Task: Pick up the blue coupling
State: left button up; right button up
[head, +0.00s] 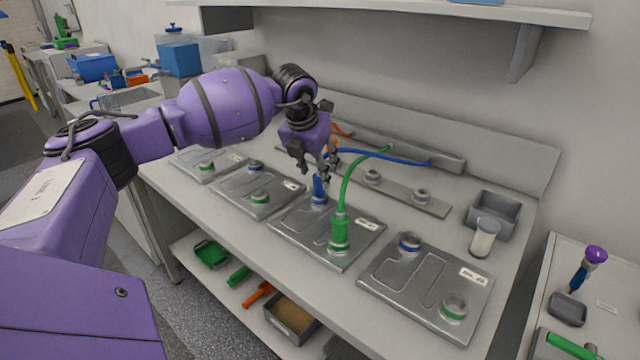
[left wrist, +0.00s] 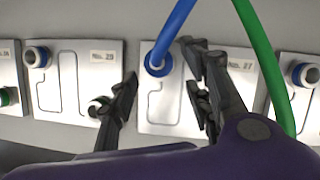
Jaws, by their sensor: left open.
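The blue coupling (head: 319,189) stands upright on a port of a metal plate (head: 285,235), with a blue hose (head: 385,158) running from it to the back rail. In the left wrist view the blue coupling (left wrist: 157,66) sits at the upper left of the plate marked No. 27 (left wrist: 170,120). My left gripper (head: 322,168) is open just above the coupling, its lower part close to the coupling's top. In the left wrist view my left gripper (left wrist: 164,88) has one finger on each side of the coupling, with a gap on both sides. My right gripper is not in view.
A green coupling (head: 339,232) with a green hose (head: 350,180) stands on the same plate, close by on the right. Other plates lie left and right (head: 425,285). A grey bin (head: 493,213) and a clear jar (head: 484,240) stand at the right. A shelf (head: 430,10) overhangs the bench.

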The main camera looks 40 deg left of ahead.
aim_at(316, 175)
pick_arm(q)
jog(key=x, duration=0.5)
jog(key=shift+a+f+p, duration=0.2)
jog(key=shift+f+p, duration=0.1)
jog(key=shift+c, duration=0.2)
grip_shut()
